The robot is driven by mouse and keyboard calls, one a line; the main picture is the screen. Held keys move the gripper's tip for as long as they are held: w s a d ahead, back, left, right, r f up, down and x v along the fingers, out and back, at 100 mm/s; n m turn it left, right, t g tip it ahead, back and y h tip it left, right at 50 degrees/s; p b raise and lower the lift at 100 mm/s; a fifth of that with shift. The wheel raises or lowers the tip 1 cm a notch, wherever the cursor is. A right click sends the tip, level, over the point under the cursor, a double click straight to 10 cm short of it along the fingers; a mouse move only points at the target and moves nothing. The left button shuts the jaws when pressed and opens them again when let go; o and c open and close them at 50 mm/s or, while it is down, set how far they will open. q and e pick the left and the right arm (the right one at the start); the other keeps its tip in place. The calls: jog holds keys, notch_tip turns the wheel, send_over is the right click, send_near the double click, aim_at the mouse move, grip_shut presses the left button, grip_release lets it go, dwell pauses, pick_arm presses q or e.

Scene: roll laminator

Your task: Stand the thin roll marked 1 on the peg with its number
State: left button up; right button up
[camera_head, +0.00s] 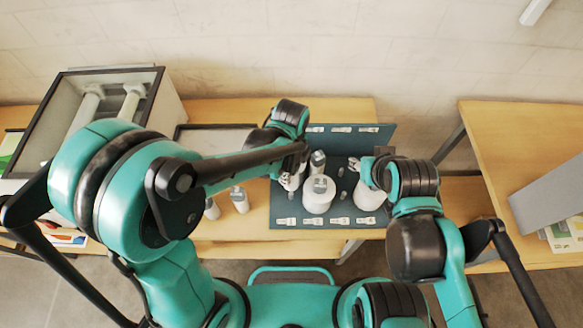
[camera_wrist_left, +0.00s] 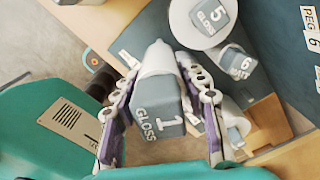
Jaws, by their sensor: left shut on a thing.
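The thin roll marked 1 (camera_wrist_left: 157,110), white with a grey cap reading GLOSS 1, is between the fingers of my left gripper (camera_wrist_left: 158,68) in the left wrist view. The gripper is shut on it. In the head view my left gripper (camera_head: 290,178) is over the left part of the dark teal peg board (camera_head: 300,210), largely covered by its arm. The peg numbers are too small to read there, so I cannot tell which peg is number 1. My right gripper (camera_head: 373,172) is at the board's right side; its fingers are unclear.
A thick white roll (camera_head: 319,198) and a thinner roll (camera_head: 318,158) stand on the board. Rolls marked 5 (camera_wrist_left: 205,28) and 6 (camera_wrist_left: 236,62) are near the held roll. Another roll (camera_head: 240,203) stands on the table left of the board. The laminator (camera_head: 115,95) is at left.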

pick_arm(q)
notch_tip(320, 180, down, 7)
jog(key=b, duration=0.4)
jog(key=shift+r, duration=0.2)
jog(key=shift+f+b, duration=0.85)
jog(key=shift+b, duration=0.15)
jog(key=shift+f+b, duration=0.25)
jog(key=shift+b, duration=0.15)
jog(key=shift+f+b, duration=1.35)
jog(key=o, duration=1.3)
jog(key=shift+c, duration=0.2)
jog(key=shift+r, duration=0.15)
jog(key=shift+r+p, duration=3)
jog(key=shift+r, duration=0.9)
